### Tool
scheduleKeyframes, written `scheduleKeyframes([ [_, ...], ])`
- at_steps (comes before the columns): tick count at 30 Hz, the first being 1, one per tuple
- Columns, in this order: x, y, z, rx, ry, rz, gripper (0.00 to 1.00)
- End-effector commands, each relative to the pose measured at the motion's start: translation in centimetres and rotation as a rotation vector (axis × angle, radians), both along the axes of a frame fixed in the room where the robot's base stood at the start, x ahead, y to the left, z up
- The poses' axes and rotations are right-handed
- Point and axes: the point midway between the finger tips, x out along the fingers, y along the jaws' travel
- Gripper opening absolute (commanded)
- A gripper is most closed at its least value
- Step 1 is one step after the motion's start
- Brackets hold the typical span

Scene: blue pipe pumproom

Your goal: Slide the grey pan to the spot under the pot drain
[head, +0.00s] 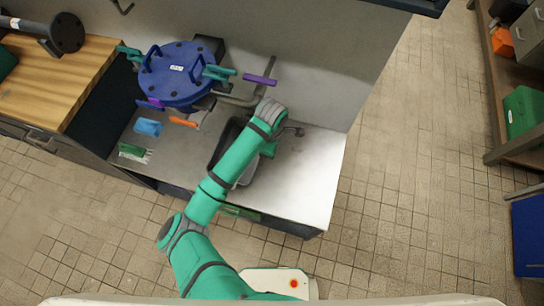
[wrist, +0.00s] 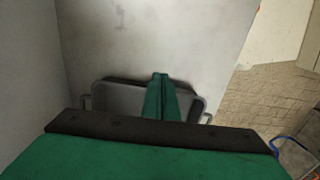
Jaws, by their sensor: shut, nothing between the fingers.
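The grey pan (head: 224,143) sits on the pale counter, partly hidden under my arm in the head view. In the wrist view the pan (wrist: 118,97) shows a dark inner wall and a handle at each side. The blue-lidded pot (head: 178,72) stands left of and behind the pan. Its drain pipe (head: 236,100) reaches right, near a purple handle (head: 259,79). My gripper (wrist: 160,78) is shut and empty, its green fingertips over or in the pan by the far wall. I cannot tell whether they touch it. My arm mostly hides the gripper in the head view.
A blue block (head: 148,127), an orange-handled tool (head: 183,122) and a green item (head: 132,151) lie left of the pan. A wall bounds the counter's back. The counter's right end (head: 310,180) is clear. A wooden bench (head: 55,80) stands left.

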Motion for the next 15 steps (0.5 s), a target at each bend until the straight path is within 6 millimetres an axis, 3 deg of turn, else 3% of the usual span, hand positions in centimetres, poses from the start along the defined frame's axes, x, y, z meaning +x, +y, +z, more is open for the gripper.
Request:
scheduleKeyframes([
  [8,0.1,0.1,2.1,0.001,-0.009,-0.01,0.0],
  [11,0.4,1.4,2.0,0.006,-0.041,-0.032,0.0],
  [15,1.0,4.8,1.6,0.024,-0.138,-0.11,0.0],
])
